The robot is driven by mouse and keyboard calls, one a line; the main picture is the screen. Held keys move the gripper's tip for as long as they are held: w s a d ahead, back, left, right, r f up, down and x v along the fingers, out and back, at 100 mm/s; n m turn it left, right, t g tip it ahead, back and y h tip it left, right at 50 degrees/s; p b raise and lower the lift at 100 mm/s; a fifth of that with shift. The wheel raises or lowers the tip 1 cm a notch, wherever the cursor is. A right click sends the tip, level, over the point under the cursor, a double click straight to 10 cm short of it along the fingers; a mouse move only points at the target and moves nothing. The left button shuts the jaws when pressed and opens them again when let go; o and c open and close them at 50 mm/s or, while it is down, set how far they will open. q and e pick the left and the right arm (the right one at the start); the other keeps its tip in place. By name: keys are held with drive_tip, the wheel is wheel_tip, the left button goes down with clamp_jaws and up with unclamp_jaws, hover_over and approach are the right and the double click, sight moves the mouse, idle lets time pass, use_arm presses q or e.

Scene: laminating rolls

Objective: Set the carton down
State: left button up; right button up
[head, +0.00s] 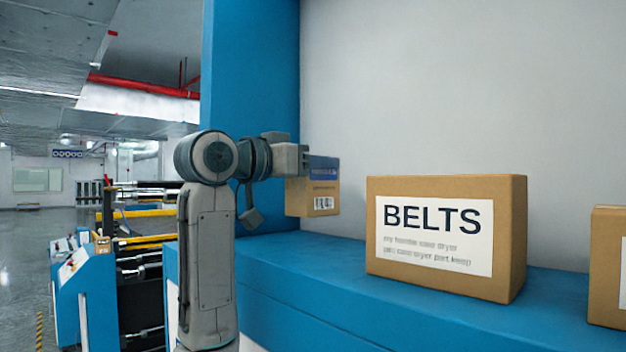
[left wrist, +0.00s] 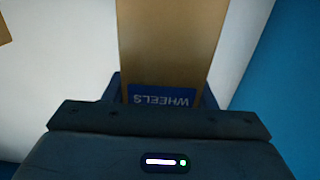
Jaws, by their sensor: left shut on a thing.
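A small brown carton (head: 318,205) with a blue band and a barcode label hangs at the left part of the blue shelf (head: 330,250). My left gripper (head: 304,162) is shut on its upper part. The carton's lower edge appears a little above the shelf top; the exact gap is hard to judge. In the left wrist view, the carton (left wrist: 172,40) extends away from my gripper (left wrist: 160,100), with the word WHEELS upside down on its blue label. My right gripper is not in view.
A larger BELTS carton (head: 446,240) stands on the shelf to the right, with another carton (head: 608,268) at the right edge. A blue upright (head: 250,110) bounds the shelf on the left. Bare shelf lies between the held carton and the BELTS carton.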

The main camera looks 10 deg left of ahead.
sight(295, 183)
use_arm(q)
drive_tip(key=shift+f, duration=0.35)
drive_tip(key=shift+s+a+f+p, duration=0.1)
drive_tip(key=shift+s+f+p, duration=0.05)
drive_tip(key=shift+f+p, duration=0.25)
drive_tip(key=shift+s+a+f+p, duration=0.15)
drive_tip(key=shift+f+p, duration=0.15)
drive_tip(key=shift+f, duration=0.65)
drive_tip(key=shift+w+d+f, duration=0.1)
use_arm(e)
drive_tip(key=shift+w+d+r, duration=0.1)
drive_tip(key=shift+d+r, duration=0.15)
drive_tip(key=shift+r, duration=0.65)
use_arm(q)
drive_tip(key=shift+f+b, duration=0.45)
drive_tip(key=shift+f, duration=0.15)
drive_tip(key=o, duration=1.2)
drive_tip(key=shift+c, duration=0.2)
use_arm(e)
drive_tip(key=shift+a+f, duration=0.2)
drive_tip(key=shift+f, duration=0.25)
